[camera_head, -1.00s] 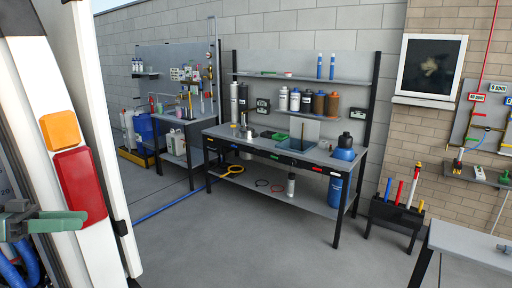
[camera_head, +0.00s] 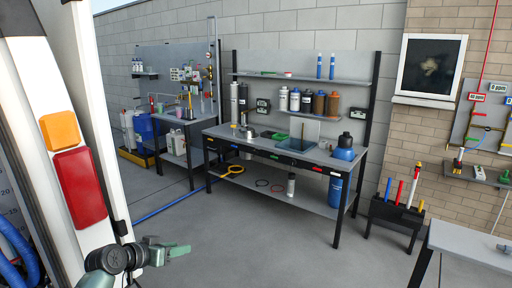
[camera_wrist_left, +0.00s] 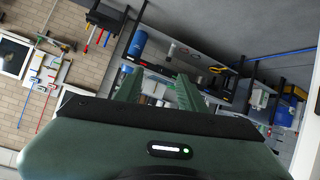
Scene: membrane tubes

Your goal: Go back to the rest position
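My left gripper (camera_head: 172,251) is at the bottom left of the head view, beside the white vehicle's rear edge and above the grey floor. Its green fingers are seen almost edge-on there. In the left wrist view the two fingers of my left gripper (camera_wrist_left: 158,88) stand apart with nothing between them, so it is open and empty. The wrist view is tilted, with the workbench beyond the fingers. My right gripper is not in either view.
The white vehicle (camera_head: 112,190) with red and orange lights stands close on the left. A grey workbench (camera_head: 245,146) with bottles and a tray stands ahead. A tube rack (camera_head: 395,212) and grey table (camera_head: 470,246) stand right. The middle floor (camera_head: 260,240) is clear.

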